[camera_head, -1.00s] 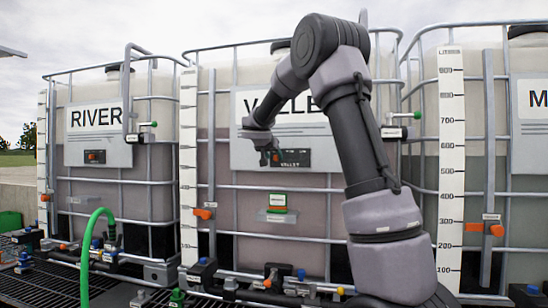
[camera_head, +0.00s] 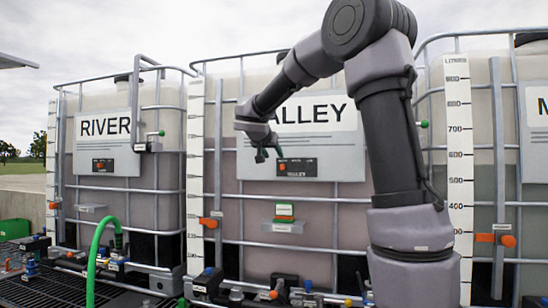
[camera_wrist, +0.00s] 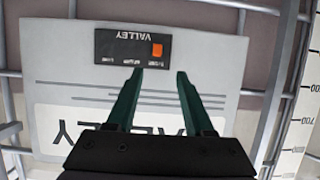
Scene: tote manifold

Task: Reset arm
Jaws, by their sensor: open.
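My gripper (camera_head: 262,156) hangs at the end of my raised arm, in front of the VALLEY sign on the middle tote. In the wrist view its two green fingers (camera_wrist: 158,72) are spread apart with nothing between them. Beyond the fingertips is the dark VALLEY panel (camera_wrist: 120,48) with an orange switch, seen upside down. The panel also shows in the head view (camera_head: 302,167), just right of the fingers. The gap between fingertips and panel cannot be told exactly.
The RIVER tote (camera_head: 165,190) stands left, and another tote with an M sign (camera_head: 536,125) stands right. Metal cage bars, orange-handled valves (camera_head: 208,222) and a green hose (camera_head: 98,255) lie around.

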